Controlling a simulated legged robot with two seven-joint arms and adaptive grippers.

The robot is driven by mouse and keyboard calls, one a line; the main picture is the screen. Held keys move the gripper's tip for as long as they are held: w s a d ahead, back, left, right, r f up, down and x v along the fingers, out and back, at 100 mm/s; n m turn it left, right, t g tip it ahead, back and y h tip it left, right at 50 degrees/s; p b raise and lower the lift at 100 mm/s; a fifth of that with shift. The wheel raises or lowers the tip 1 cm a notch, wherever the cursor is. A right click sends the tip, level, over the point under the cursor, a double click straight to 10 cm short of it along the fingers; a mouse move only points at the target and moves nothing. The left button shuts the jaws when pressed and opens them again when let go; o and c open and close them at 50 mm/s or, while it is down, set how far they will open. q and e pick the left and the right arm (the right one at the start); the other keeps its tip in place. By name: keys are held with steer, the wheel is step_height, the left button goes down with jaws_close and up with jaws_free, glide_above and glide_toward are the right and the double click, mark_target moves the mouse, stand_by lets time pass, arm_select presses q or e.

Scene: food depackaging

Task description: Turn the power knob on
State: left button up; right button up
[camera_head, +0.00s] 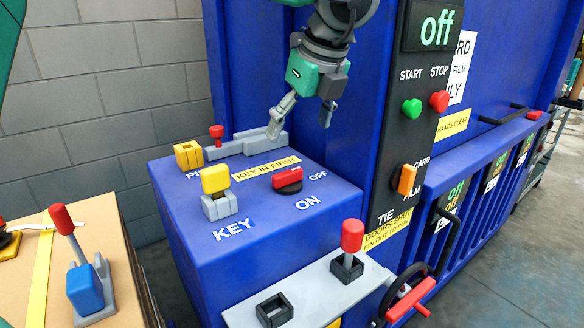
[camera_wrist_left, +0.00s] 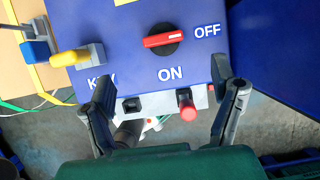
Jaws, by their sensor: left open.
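The power knob (camera_head: 287,181) is a red handle on a black round base, on top of the blue box between the ON and OFF labels. Its handle lies roughly level and one end points toward OFF. It also shows in the left wrist view (camera_wrist_left: 164,39), above the fingers. My left gripper (camera_head: 306,112) hangs above the back of the blue box, behind and above the knob. Its fingers are spread and empty, as the left wrist view also shows (camera_wrist_left: 165,100). It does not touch the knob. My right gripper is not in view.
A yellow-headed key (camera_head: 215,180) stands in a grey block left of the knob. A yellow block and a red-topped pin (camera_head: 217,133) sit behind. A red-topped peg (camera_head: 352,236) stands in front on a grey shelf. The black panel (camera_head: 420,120) reads "off".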

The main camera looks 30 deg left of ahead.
mark_target(288, 172)
arm_select(q)
steer(key=b+x, duration=0.1)
steer(key=x, duration=1.1)
steer(key=shift+w+d, duration=0.1)
steer(key=shift+w, duration=0.1)
steer(key=shift+c, duration=0.4)
steer(key=c, duration=1.1)
